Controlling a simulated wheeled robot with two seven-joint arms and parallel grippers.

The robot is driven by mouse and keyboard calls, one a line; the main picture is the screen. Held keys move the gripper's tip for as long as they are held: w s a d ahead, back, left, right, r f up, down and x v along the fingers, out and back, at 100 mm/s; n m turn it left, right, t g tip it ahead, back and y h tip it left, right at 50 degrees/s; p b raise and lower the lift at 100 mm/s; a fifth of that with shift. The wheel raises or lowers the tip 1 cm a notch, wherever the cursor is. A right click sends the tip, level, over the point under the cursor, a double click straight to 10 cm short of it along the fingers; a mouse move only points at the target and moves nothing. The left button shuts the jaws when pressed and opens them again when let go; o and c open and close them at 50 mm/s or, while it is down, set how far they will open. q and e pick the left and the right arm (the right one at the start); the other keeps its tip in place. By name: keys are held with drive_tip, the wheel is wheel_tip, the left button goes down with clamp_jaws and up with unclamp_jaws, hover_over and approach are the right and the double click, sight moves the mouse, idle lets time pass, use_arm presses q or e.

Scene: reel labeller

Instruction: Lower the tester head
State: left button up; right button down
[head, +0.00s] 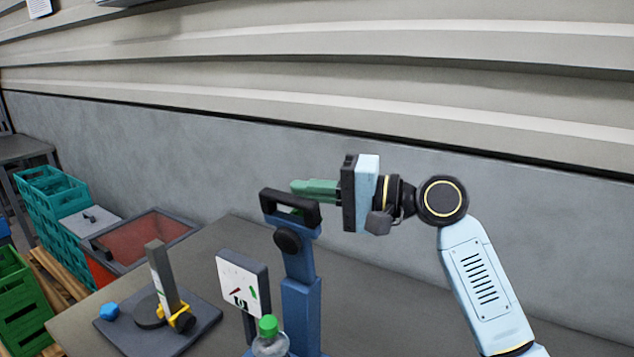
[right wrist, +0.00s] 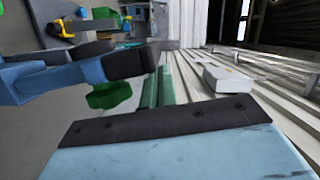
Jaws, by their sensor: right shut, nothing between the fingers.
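The tester is a blue column (head: 300,300) with a black head handle (head: 290,207) on top, a round black knob (head: 288,241) and a white dial panel (head: 242,284) beside it. A clear bottle with a green cap (head: 268,326) stands at its front. My right gripper (head: 300,190) is shut and empty, its green fingers right at the handle's upper edge, partly hidden by it; I cannot tell whether they touch. In the right wrist view the black handle (right wrist: 132,62) lies close to the green fingers (right wrist: 140,95). My left gripper is not in view.
A grey stand with an upright post (head: 165,275) and a yellow clamp sits on the table (head: 75,325) at left, near a blue faceted piece (head: 108,311). Teal crates (head: 60,200) and a red-lined bin (head: 150,235) stand beyond. The wall is close behind.

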drive_tip(key=shift+s, duration=0.1)
idle(0.3)
drive_tip(key=shift+s+a+n+h+p, duration=0.15)
drive_tip(key=shift+s+a+n+p, duration=0.05)
drive_tip(key=shift+s+a+n, duration=0.25)
drive_tip(key=shift+s+a+n+h+p, duration=0.2)
drive_tip(key=shift+s+n, duration=0.15)
drive_tip(key=shift+s, duration=0.2)
drive_tip(key=s+a+f+n+t+h+p, duration=0.2)
drive_tip(key=s+a+f+n, duration=0.6)
drive_tip(key=s+f+n, duration=0.4)
wheel_tip(320, 180, down, 3)
drive_tip(key=shift+r+h+p, duration=0.2)
drive_tip(key=shift+h+p, duration=0.45)
drive_tip(key=shift+p, duration=0.6)
drive_tip(key=shift+f+t, duration=0.2)
drive_tip(key=shift+t, duration=0.1)
